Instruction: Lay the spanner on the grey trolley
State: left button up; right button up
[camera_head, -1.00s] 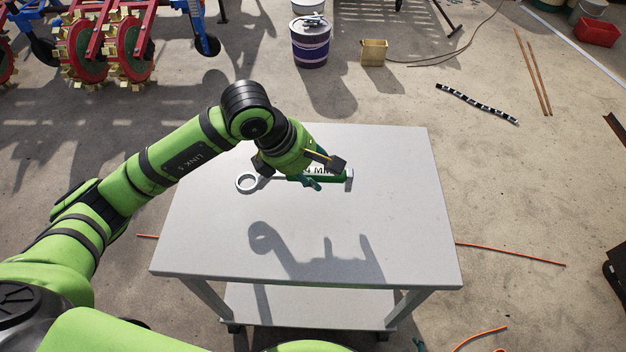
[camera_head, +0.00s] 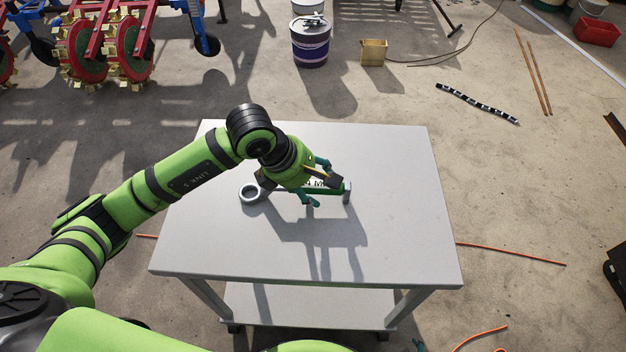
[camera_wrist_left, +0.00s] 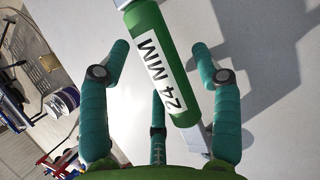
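The spanner has a grey ring end (camera_head: 250,193), a green handle marked "24 MM" (camera_head: 323,185) and a grey far end (camera_head: 347,191). It is over the top of the grey trolley (camera_head: 400,240). The ring end is very near or on the surface; the shadow of the handle side lies apart from it, so that side seems raised. My left gripper (camera_head: 316,184) is right above the handle. In the left wrist view its teal fingers stand apart on both sides of the handle (camera_wrist_left: 157,65), with gaps. My right gripper is not in view.
The trolley top is otherwise bare, and a lower shelf (camera_head: 310,308) shows beneath. On the floor behind stand a purple-and-white bucket (camera_head: 311,45) and a tan box (camera_head: 374,52). An orange cable (camera_head: 510,254) lies at the right.

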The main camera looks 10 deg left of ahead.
pick_arm(q)
jog(key=shift+a+r, duration=0.15)
jog(key=shift+r, duration=0.3)
jog(key=v, duration=1.1)
jog(key=shift+s+p, duration=0.25)
jog(key=shift+p, duration=0.2)
jog(key=shift+r, duration=0.15)
